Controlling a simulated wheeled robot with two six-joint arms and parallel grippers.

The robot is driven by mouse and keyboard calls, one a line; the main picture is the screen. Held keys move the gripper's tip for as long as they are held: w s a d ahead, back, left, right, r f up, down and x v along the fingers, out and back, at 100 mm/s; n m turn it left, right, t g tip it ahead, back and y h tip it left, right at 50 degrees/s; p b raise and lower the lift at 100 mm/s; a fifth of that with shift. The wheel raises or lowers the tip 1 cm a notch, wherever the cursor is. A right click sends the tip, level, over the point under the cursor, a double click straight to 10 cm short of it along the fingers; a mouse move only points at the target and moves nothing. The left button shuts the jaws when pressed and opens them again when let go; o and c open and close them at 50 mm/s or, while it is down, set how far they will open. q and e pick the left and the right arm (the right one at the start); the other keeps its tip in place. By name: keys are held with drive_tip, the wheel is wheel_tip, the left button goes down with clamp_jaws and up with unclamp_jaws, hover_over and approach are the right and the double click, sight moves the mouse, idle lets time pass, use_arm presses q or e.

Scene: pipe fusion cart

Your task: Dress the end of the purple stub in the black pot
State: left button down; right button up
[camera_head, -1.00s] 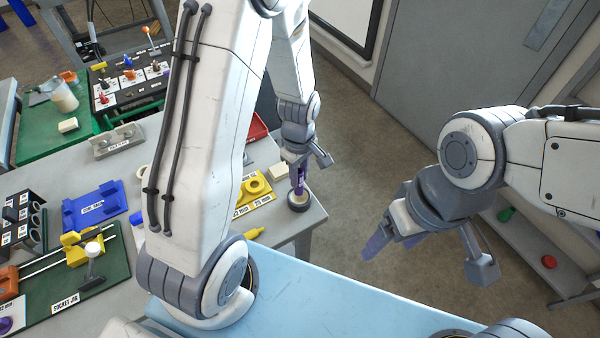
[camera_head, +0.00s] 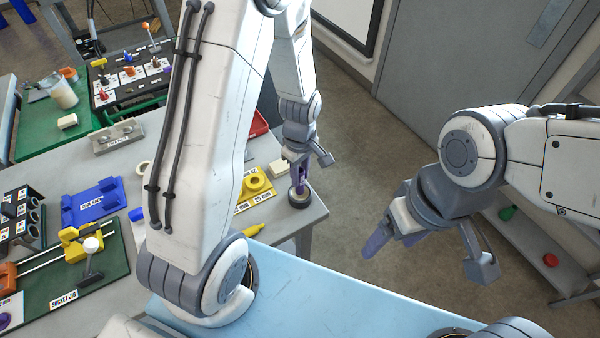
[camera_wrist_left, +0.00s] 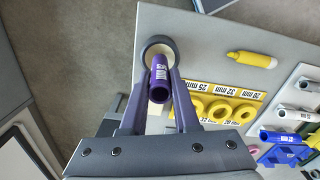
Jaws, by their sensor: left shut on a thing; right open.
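The purple stub (camera_wrist_left: 159,82) is a short hollow tube with a white label. My left gripper (camera_head: 300,178) is shut on it, also seen in the left wrist view (camera_wrist_left: 160,100). The black pot (camera_head: 299,200) is round with a pale inside and stands at the grey table's right corner. The stub is held over the pot, its far end at the opening. The wrist view shows the pot (camera_wrist_left: 172,44) just beyond the stub; whether they touch is unclear. My right gripper (camera_head: 376,243) is open and empty, right of the table.
A cream block (camera_head: 279,169) and a yellow ring holder (camera_head: 258,184) lie close to the pot. A yellow marker (camera_wrist_left: 252,59) lies on the table. A blue jig (camera_head: 96,203) and the green socket jig (camera_head: 105,277) are further left. Open floor lies right of the table.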

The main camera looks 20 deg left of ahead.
use_arm(q)
drive_tip(key=shift+f+b, duration=0.65)
drive_tip(key=shift+f, duration=0.3)
idle(0.3)
